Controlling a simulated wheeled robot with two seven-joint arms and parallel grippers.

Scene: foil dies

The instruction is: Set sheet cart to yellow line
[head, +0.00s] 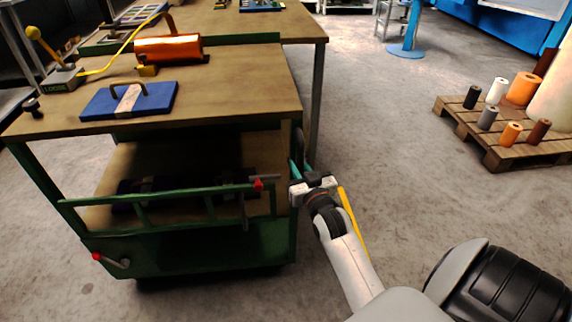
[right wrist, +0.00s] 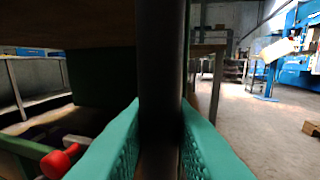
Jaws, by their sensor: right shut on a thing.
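The sheet cart (head: 190,250) has a green frame, a wooden top and a lower shelf, and stands left of centre in the head view. My right gripper (head: 297,170) is at the cart's right side. In the right wrist view, its teal fingers (right wrist: 160,130) are shut on a dark upright bar (right wrist: 161,60), the cart's handle. A short piece of the yellow line (head: 353,222) shows on the floor beside my right forearm; the arm hides part of it. My left gripper is not in view.
On the cart top lie a blue block with a handle (head: 130,99) and a copper foil roll (head: 168,48). A wooden table (head: 280,24) stands right behind the cart. A pallet with several rolls (head: 505,150) is at the right. The grey floor between is clear.

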